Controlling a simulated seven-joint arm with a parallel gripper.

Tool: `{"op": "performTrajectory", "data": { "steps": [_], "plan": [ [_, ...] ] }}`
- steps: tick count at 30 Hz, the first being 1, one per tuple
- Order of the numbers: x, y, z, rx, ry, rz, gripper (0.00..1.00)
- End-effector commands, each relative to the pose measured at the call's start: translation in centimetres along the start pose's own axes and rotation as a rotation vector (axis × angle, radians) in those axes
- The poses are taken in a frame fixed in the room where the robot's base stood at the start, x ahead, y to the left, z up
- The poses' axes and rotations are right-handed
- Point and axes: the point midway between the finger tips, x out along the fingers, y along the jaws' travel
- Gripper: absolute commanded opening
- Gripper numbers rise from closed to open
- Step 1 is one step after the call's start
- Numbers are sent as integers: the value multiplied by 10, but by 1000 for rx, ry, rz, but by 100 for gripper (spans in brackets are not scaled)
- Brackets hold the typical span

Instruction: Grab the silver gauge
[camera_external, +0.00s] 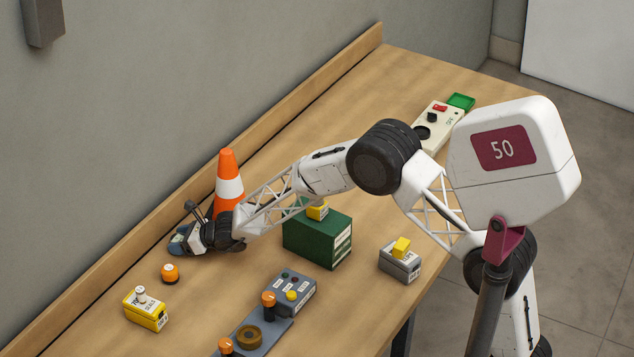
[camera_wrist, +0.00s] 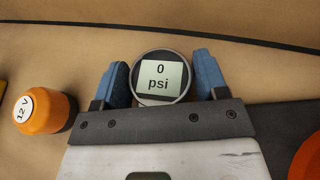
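The silver gauge (camera_wrist: 161,77) shows in the wrist view as a round silver rim around a pale display reading "0 psi". It sits between the two blue fingers of my gripper (camera_wrist: 163,80), one on its left and one on its right. The fingers are spread about the gauge's width; whether both press on it cannot be told. In the external view my gripper (camera_external: 181,241) is low over the table, left of the orange cone's base, and the gauge is hidden there.
An orange-and-white cone (camera_external: 229,188) stands close by my gripper. An orange 12 V knob-like part (camera_wrist: 43,111) lies to the left in the wrist view. A yellow box (camera_external: 146,312), a green box (camera_external: 318,240), grey control boxes (camera_external: 290,296) and a low back ledge (camera_external: 300,97) surround the area.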

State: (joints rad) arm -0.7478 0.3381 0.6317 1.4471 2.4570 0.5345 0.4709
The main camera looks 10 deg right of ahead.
Motion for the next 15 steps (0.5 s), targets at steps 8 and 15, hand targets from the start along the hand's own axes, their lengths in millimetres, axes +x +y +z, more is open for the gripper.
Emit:
{"op": "performTrajectory", "data": {
  "steps": [8,15],
  "plan": [
    [0,0,0,0,-1,0,30],
    [0,0,2,0,-1,0,30]
  ]
}}
